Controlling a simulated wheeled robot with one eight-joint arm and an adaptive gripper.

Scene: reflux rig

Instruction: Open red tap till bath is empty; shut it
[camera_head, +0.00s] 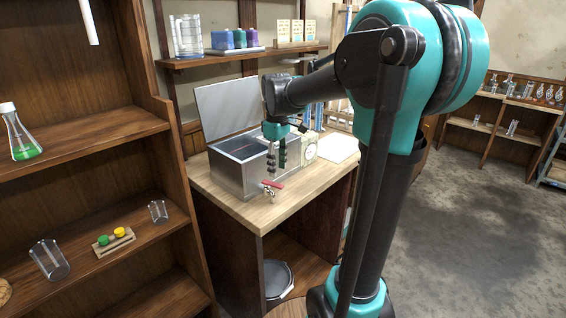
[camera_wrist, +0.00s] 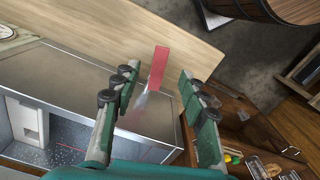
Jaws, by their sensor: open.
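The metal bath (camera_head: 232,178) stands on the wooden bench with its lid (camera_head: 228,108) raised. In the wrist view its steel rim (camera_wrist: 75,75) and speckled interior show; I cannot tell the liquid level. The red tap (camera_head: 272,184) sticks out low on the bath's front, above the bench top. In the wrist view its red handle (camera_wrist: 159,68) lies between the lines of my open fingers, around their tips, with gaps on both sides. My gripper (camera_head: 277,162) is open and empty, pointing down just above the tap. It also shows in the wrist view (camera_wrist: 158,80).
A round dark container (camera_head: 279,280) stands on the shelf below the bench. A wooden shelf unit (camera_head: 75,150) with a flask of green liquid and small glassware is at the left. The bench's front edge is clear.

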